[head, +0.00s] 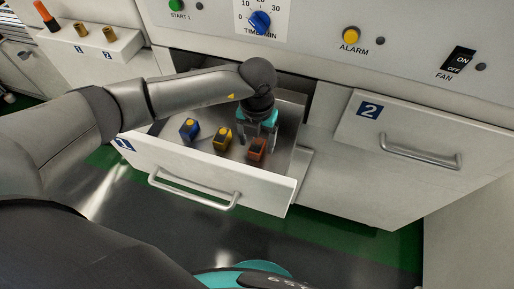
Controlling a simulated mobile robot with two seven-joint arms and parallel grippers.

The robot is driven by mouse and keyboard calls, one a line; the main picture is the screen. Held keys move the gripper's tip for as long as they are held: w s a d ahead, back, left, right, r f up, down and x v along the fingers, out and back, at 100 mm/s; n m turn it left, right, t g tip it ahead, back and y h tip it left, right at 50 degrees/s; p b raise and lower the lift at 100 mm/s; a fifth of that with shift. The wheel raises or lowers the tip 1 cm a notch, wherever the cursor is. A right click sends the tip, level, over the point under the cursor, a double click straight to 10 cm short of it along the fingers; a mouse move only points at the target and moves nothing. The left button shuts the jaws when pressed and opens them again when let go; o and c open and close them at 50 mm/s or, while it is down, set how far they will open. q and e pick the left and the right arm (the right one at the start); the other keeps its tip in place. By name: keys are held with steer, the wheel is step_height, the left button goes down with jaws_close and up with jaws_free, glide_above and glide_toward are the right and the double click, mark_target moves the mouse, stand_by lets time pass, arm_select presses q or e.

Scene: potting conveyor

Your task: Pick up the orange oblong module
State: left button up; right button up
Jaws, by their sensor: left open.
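The orange oblong module (256,150) stands in the open drawer (215,181), at the right end of a row of small modules near the drawer's front. It has a dark upper part. My left gripper (256,138) is open and points down, just behind and above the orange module. Whether its fingers touch or straddle the module I cannot tell. My right gripper is not in view.
A yellow module (222,138) and a blue module (189,128) stand left of the orange one in the drawer. A shut drawer (420,130) labelled 2 is to the right. A control panel with a blue dial (259,22) is above.

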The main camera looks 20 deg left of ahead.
arm_select(q)
step_height(320, 180, down, 2)
steer(key=shift+f, duration=0.15)
jaws_close()
stand_by(0.6)
